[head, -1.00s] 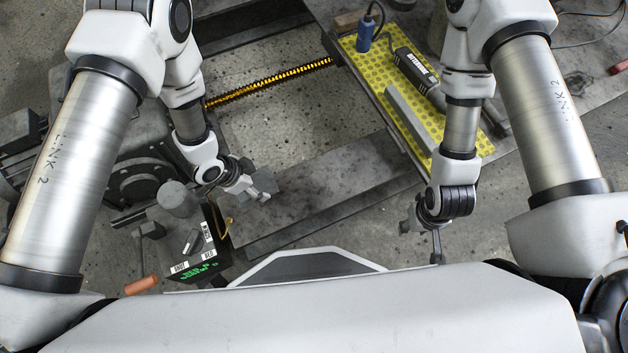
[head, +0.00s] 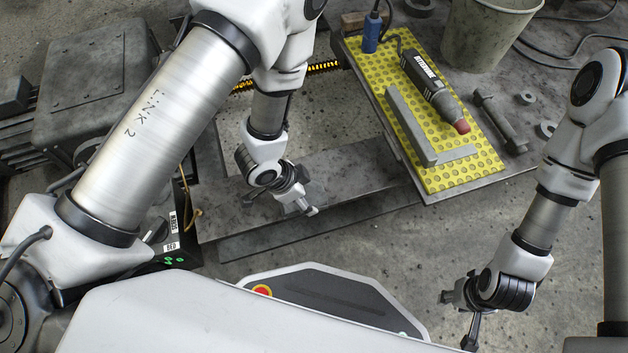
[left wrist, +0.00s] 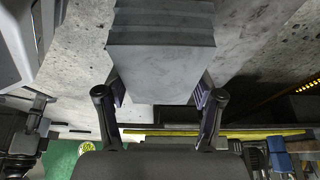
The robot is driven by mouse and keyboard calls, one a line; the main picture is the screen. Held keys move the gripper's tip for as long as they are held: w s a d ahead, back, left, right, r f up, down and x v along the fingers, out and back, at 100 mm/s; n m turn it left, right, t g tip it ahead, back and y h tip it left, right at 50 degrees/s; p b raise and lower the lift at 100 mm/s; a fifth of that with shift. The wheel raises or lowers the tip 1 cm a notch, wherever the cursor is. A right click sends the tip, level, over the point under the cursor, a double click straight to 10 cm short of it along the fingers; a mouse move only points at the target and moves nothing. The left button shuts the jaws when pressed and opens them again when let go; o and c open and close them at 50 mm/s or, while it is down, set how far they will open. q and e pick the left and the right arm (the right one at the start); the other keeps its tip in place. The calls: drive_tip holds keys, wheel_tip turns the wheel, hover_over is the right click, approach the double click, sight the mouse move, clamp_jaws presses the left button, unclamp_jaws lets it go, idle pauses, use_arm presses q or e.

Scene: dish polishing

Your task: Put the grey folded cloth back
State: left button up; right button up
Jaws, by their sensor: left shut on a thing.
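The grey folded cloth (left wrist: 160,52) shows as a layered grey block in the left wrist view. My left gripper (left wrist: 160,98) is shut on it, with one finger at each side. In the head view my left gripper (head: 304,206) is above the long grey machine table; the cloth is too small and grey there to pick out clearly. My right gripper (head: 461,312) is at the lower right over the floor, its fingers apart and nothing visible between them.
A yellow dotted mat (head: 463,177) on a board holds a power tool (head: 430,80), a grey angled bar (head: 408,122) and a blue-ended item (head: 371,40). A bucket (head: 487,35), a bolt (head: 498,118) and rings lie beyond. A machine block (head: 95,85) stands left.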

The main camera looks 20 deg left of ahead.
use_arm(q)
drive_tip(key=b, duration=0.1)
hover_over(311, 176)
drive_tip(key=s, duration=0.2)
drive_tip(key=shift+d+f, duration=0.35)
drive_tip(key=shift+f, duration=0.1)
drive_tip(key=shift+w+f+b, duration=0.2)
drive_tip(key=shift+f+b, duration=0.05)
drive_tip(key=shift+b, duration=0.15)
wheel_tip(311, 176, down, 3)
drive_tip(key=b, duration=0.2)
drive_tip(key=shift+f+b, duration=0.15)
drive_tip(key=shift+b, duration=0.2)
drive_tip(key=shift+r, duration=0.25)
drive_tip(key=shift+c, duration=0.5)
drive_tip(key=shift+f, duration=0.15)
drive_tip(key=o, duration=1.2)
